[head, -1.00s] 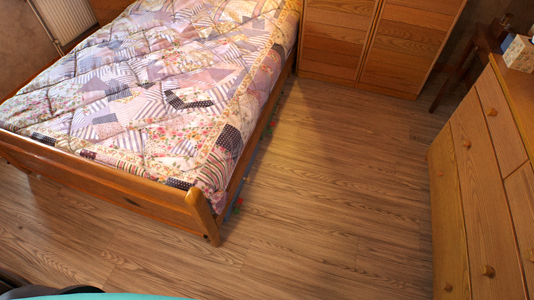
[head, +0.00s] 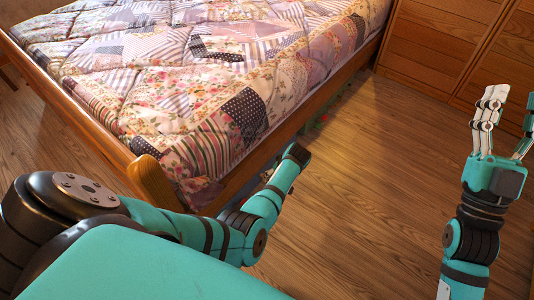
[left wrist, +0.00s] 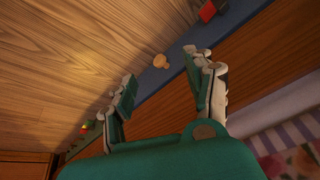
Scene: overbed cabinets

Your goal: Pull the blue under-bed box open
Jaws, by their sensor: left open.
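The blue under-bed box shows in the left wrist view as a blue strip (left wrist: 178,98) between the floor and the bed's wooden side rail (left wrist: 240,68). A round wooden knob (left wrist: 161,61) sits at the strip. My left gripper (left wrist: 166,75) is open; its fingers are on either side of the knob's line, apart from it, with nothing between them. In the head view my left gripper (head: 268,176) is low beside the bed, mostly hidden by its own arm. My right gripper (head: 508,108) is raised at the right, open and empty.
The bed with patchwork quilt (head: 200,70) fills the left; its corner post (head: 152,182) is near my left arm. Small red and green things (left wrist: 88,128) lie along the strip. Wooden cabinets (head: 450,45) stand at the back. The floor (head: 380,170) right of the bed is clear.

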